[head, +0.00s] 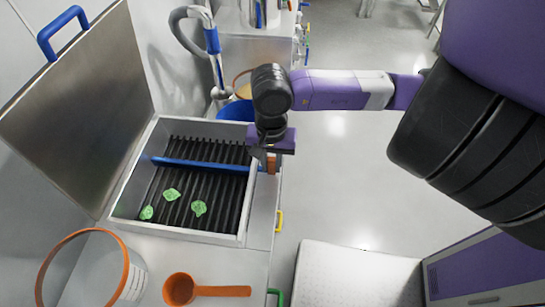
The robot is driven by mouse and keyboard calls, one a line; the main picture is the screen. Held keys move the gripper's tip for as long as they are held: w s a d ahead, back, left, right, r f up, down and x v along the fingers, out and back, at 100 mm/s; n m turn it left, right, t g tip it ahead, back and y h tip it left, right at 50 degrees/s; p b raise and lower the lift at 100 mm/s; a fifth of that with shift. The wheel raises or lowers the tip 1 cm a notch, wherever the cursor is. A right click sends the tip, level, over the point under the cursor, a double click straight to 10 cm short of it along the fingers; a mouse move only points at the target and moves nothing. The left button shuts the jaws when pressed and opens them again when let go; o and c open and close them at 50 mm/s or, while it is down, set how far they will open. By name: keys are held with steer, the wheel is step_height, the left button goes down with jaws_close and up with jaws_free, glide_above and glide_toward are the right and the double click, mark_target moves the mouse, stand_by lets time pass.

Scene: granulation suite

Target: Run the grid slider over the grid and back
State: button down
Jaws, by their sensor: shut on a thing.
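The grid (206,207) is a set of dark parallel bars inside a metal frame (184,236) on the counter. The grid slider is a blue bar (205,165) lying across the bars towards the far part of the frame. Its right end reaches an orange-brown handle (271,164) at the frame's right edge. My gripper (268,156) is over that right end, shut on the slider's handle; the arm partly hides the fingertips. Several green pieces (172,195) lie on the grid on the near side of the slider.
A raised metal lid (77,113) with a blue handle stands at the left. An orange scoop (205,291) and an orange-rimmed clear container (93,268) are on the counter in front. A blue container (236,111) and a hose stand behind.

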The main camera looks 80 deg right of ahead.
steer(key=shift+s+a+r+b, duration=0.15)
steer(key=shift+a+b, duration=0.5)
steer(key=shift+a, duration=1.35)
steer(key=shift+s+a+b, duration=0.15)
steer(key=shift+a+b, duration=0.45)
steer(key=shift+a, duration=0.65)
steer(key=shift+s+a+b, duration=0.1)
steer(key=shift+a+b, duration=0.5)
steer(key=shift+a, duration=0.65)
steer(key=shift+a+r+p, duration=0.15)
steer(key=shift+a+p, duration=0.2)
steer(key=shift+p, duration=0.25)
steer(key=shift+s+a+f+p, duration=0.15)
steer(key=shift+a+p, duration=0.75)
steer(key=shift+a, duration=0.7)
steer(key=shift+s+a+f+p, duration=0.1)
steer(key=shift+a+p, duration=0.75)
steer(key=shift+a, duration=0.75)
